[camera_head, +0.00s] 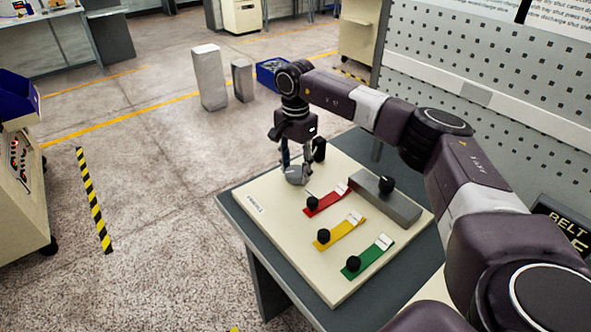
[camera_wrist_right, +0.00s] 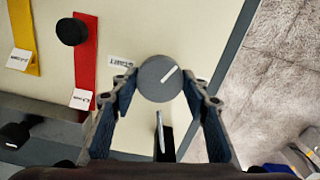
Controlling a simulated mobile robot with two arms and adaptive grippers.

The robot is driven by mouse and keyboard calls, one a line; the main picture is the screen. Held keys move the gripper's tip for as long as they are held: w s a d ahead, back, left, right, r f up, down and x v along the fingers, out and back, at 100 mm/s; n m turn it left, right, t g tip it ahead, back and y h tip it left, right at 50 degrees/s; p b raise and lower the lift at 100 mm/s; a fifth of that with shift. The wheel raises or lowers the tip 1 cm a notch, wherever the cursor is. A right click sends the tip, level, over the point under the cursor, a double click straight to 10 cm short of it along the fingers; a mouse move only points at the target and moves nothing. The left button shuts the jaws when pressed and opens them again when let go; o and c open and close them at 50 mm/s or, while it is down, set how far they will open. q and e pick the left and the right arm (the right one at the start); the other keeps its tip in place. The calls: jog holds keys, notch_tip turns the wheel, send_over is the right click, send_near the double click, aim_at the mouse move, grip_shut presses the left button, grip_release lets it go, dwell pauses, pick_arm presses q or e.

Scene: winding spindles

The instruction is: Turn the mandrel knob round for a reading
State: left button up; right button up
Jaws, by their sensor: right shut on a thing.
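The mandrel knob is a grey round disc with a white line on its face. In the right wrist view the knob (camera_wrist_right: 158,80) sits between my fingertips, and its line points to the upper right. A small START label (camera_wrist_right: 123,62) is left of it. In the head view the knob (camera_head: 296,177) shows low under the gripper, near the far edge of the cream board (camera_head: 265,213). My right gripper (camera_head: 298,160) points down and is shut on the knob; its fingers (camera_wrist_right: 160,90) flank the disc. My left gripper is out of view.
The board also carries red (camera_head: 326,202), yellow (camera_head: 340,234) and green (camera_head: 370,258) strips with black knobs and white tags, and a grey bar (camera_head: 402,208). A perforated panel (camera_head: 500,80) rises at the right. The floor left of the table is open.

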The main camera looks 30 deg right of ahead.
aim_at(296, 171)
jog(key=n, duration=0.5)
jog(key=shift+w+r, duration=0.1)
jog(key=shift+r, duration=0.05)
jog(key=shift+n, duration=0.4)
jog(key=o, duration=1.2)
jog(key=shift+c, duration=0.2)
notch_tip(296, 171, up, 12)
